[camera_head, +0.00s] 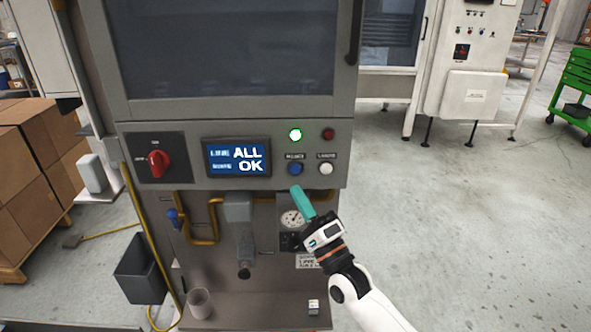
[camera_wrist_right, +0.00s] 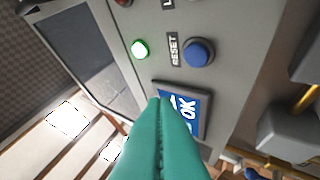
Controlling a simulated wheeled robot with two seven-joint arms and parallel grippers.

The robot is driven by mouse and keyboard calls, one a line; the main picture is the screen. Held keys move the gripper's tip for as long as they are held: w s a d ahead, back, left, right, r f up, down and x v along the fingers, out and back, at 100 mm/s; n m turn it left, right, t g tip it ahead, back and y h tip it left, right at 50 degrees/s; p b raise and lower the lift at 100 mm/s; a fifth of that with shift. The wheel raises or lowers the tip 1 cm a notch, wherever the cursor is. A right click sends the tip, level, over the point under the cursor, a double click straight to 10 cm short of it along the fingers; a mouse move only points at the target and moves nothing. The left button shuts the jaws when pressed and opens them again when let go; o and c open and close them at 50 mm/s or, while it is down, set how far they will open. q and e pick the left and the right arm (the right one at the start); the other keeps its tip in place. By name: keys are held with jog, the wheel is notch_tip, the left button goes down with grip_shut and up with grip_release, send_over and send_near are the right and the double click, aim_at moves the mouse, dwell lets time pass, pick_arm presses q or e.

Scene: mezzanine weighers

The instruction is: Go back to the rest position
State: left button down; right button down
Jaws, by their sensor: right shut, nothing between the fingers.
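My right gripper (camera_head: 297,190) is shut and empty, with teal fingers. In the head view its tips are just below the blue button (camera_head: 295,169) on the grey machine panel (camera_head: 190,180). In the right wrist view the closed fingers (camera_wrist_right: 160,105) point at the panel, apart from the blue button (camera_wrist_right: 198,52) labelled RESET. The screen (camera_head: 237,158) reads ALL OK. A green lamp (camera_head: 295,134) is lit above the blue button. My left gripper is not in view.
A red rotary switch (camera_head: 158,163), a white button (camera_head: 326,169) and a dark red one (camera_head: 328,135) are on the panel. Yellow pipes (camera_head: 205,238) and a gauge (camera_head: 292,218) sit below. Cardboard boxes (camera_head: 42,175) stand at the left. Open floor (camera_head: 480,220) lies at right.

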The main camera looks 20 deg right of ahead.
notch_tip(320, 180, down, 24)
jog(key=d+n+g+h, duration=0.2)
jog(key=n+g+h, duration=0.15)
jog(key=g, duration=0.25)
jog(key=s+d+f+n+g+h, duration=0.15)
jog(key=s+f, duration=0.25)
jog(key=f, duration=0.5)
jog(key=s+f+n+g, duration=0.2)
jog(key=s+f+g, duration=0.1)
jog(key=f, duration=0.6)
jog(key=s+d+f+n+g+h, duration=0.1)
jog(key=s+f+n+g, duration=0.15)
jog(key=s+f, duration=0.65)
jog(key=s+f+n+g, duration=0.2)
jog(key=s+f, duration=0.3)
jog(key=s, duration=0.6)
jog(key=s+d+f+n+g+h, duration=0.1)
jog(key=s+f+g, duration=0.3)
jog(key=s, duration=0.7)
jog(key=s+f+n+g, duration=0.3)
jog(key=s+f, duration=0.3)
jog(key=s, duration=0.5)
jog(key=shift+d+f+h, duration=0.2)
jog(key=shift+d+h, duration=0.1)
